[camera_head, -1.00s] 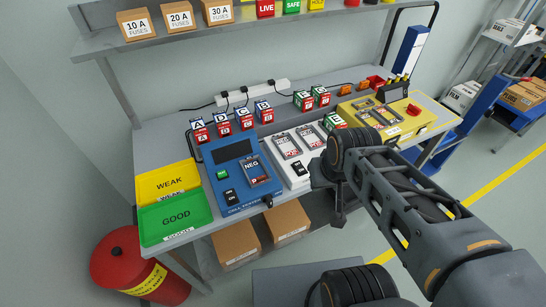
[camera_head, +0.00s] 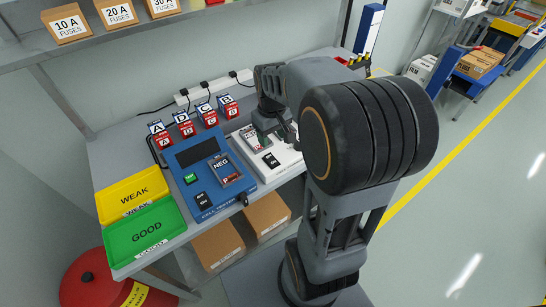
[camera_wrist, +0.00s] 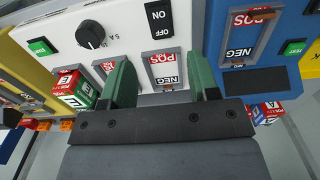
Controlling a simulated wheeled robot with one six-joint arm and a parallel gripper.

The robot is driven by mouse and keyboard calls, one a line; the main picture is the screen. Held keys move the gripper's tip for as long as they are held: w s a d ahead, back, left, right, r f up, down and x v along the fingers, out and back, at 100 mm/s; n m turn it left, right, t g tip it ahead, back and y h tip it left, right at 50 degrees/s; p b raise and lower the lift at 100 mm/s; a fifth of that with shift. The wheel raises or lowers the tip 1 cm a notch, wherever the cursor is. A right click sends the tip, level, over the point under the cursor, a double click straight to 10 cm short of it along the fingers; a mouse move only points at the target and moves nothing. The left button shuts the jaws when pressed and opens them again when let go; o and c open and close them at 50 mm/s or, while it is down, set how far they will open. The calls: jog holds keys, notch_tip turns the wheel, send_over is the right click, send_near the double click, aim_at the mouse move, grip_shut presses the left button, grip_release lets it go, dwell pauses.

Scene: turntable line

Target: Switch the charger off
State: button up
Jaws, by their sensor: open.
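The white charger (camera_head: 287,161) stands on the bench to the right of the blue cell tester (camera_head: 190,172). Its black ON/OFF switch (camera_wrist: 159,20) shows at the top of the wrist view, left of the tester. Which way the switch is set I cannot tell. A black knob (camera_wrist: 91,35) and a green button (camera_wrist: 40,47) are left of it. My gripper (camera_wrist: 163,78) is open, its green fingers on either side of a charger bay with a POS/NEG cell (camera_wrist: 165,67). The switch lies beyond the fingertips, apart from them. In the head view my arm hides much of the charger.
The tester holds a NEG cell (camera_head: 224,165). Yellow WEAK (camera_head: 133,194) and green GOOD (camera_head: 146,230) trays lie at left. Lettered red blocks (camera_head: 186,130) and a white power strip (camera_head: 215,88) are behind. A shelf (camera_head: 90,43) with fuse boxes hangs above.

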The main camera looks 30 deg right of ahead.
aim_at(272, 160)
notch_tip(272, 160, down, 10)
jog(key=shift+b, duration=0.3)
jog(key=shift+c, duration=0.4)
